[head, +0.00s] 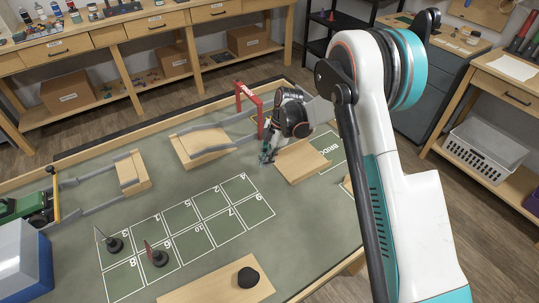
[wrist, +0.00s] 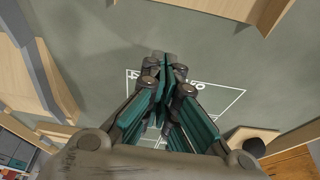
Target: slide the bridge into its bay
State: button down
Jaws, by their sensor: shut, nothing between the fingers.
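The bridge appears to be the flat wooden block (head: 301,163) on the green mat in the head view. The bay (head: 328,145), a white-outlined rectangle with partly hidden lettering, lies just right of and behind it. The block seems to lie at the bay's edge; how far it overlaps is hard to tell. My gripper (head: 268,155) is shut and empty, low over the mat at the block's left side. I cannot tell whether it touches the block. In the wrist view the shut fingers (wrist: 165,65) point at bare mat, and a wooden piece (wrist: 235,12) shows at upper right.
A curved wooden ramp (head: 203,145) with grey rails stands to the left. A red gate (head: 246,96) stands behind my gripper. A numbered grid (head: 185,227) lies in front, with two small flags (head: 155,256) on it. A black weight (head: 248,277) sits on a front board.

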aim_at(300, 158)
jog(key=b+x, duration=0.1)
jog(key=x, duration=0.3)
jog(key=d, duration=0.1)
jog(key=w+d+b, duration=0.1)
jog(key=d, duration=0.1)
jog(key=shift+w+f, duration=0.15)
jog(key=shift+w, duration=0.2)
jog(key=shift+w+d, duration=0.15)
jog(key=shift+d, duration=0.05)
jog(key=w+d, duration=0.2)
jog(key=d, duration=0.1)
jog(key=w+d, duration=0.2)
jog(key=d, duration=0.2)
jog(key=w+d, duration=0.3)
jog(key=d, duration=0.1)
jog(key=shift+d, duration=0.25)
